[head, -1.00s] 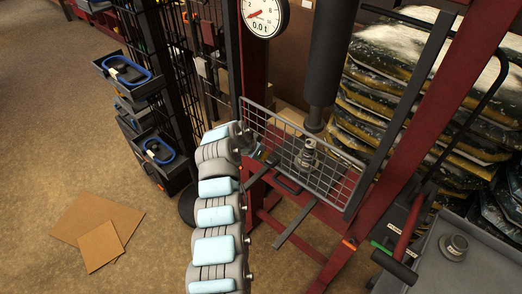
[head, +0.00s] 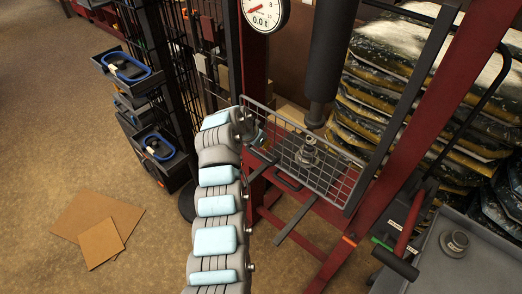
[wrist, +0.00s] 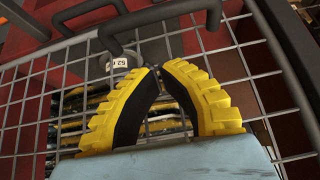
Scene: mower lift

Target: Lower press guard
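The press guard (head: 325,165) is a grey wire-mesh panel with a dark frame, standing upright across the front of the red press (head: 385,150). A dark bar handle (head: 287,181) shows near its lower edge. In the wrist view the mesh (wrist: 60,75) fills the background, and a dark bar (wrist: 165,13) crosses above my fingertips. My gripper (wrist: 155,70) has yellow ribbed fingers with black inner pads. Its tips come together just below the bar, with nothing visible between them. In the head view my own arm mostly hides the gripper, near the guard's left end.
A metal part (head: 307,151) stands behind the mesh under the dark press ram (head: 328,60). A grey tray (head: 450,270) holding another metal part is at lower right. A black rack (head: 165,90) with bins stands left. Cardboard sheets (head: 98,230) lie on open floor.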

